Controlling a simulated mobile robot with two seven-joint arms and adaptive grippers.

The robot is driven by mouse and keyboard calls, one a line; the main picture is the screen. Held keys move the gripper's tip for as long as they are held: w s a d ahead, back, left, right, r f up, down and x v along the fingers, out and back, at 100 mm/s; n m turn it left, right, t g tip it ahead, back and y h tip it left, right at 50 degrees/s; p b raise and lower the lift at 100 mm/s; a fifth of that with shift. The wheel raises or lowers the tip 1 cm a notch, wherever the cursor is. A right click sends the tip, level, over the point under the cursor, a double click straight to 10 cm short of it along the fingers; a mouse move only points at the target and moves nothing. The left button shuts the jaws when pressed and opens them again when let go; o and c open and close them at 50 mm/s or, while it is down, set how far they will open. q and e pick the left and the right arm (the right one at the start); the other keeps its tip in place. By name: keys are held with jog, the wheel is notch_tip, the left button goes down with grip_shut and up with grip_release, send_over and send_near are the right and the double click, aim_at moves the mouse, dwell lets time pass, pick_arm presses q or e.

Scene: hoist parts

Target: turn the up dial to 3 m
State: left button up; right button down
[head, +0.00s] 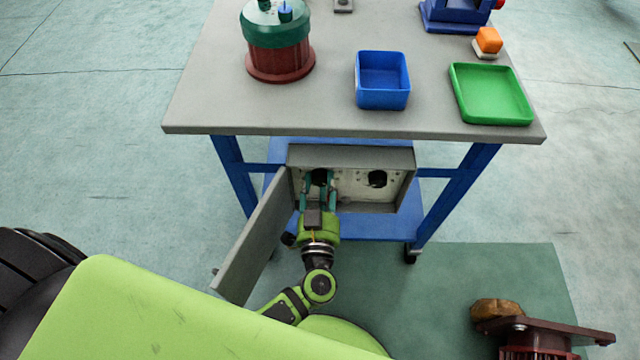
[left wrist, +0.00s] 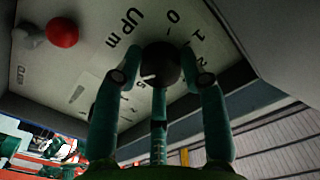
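The up dial (left wrist: 161,62) is a dark round knob on the pale panel, beside the printing "UP m". The figures 0, 1, 2 and 5 show around it; the 3 is hidden. A light mark on its lower left side points roughly towards the 5. In the head view the up dial (head: 319,177) is the left dark knob inside the open grey box (head: 350,156). My left gripper (head: 317,186) reaches in, its fingers on both sides of the dial, with what look like small gaps. It also shows in the left wrist view (left wrist: 159,65). My right gripper is out of view.
A second dark knob (head: 377,178) sits right of the dial. The box door (head: 252,238) hangs open at the left, close to my left arm. A red knob (left wrist: 62,32) is on the panel. The table (head: 330,118) overhangs the box, with bins on top.

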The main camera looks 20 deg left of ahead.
pick_arm(q)
jog(key=shift+c, duration=1.2)
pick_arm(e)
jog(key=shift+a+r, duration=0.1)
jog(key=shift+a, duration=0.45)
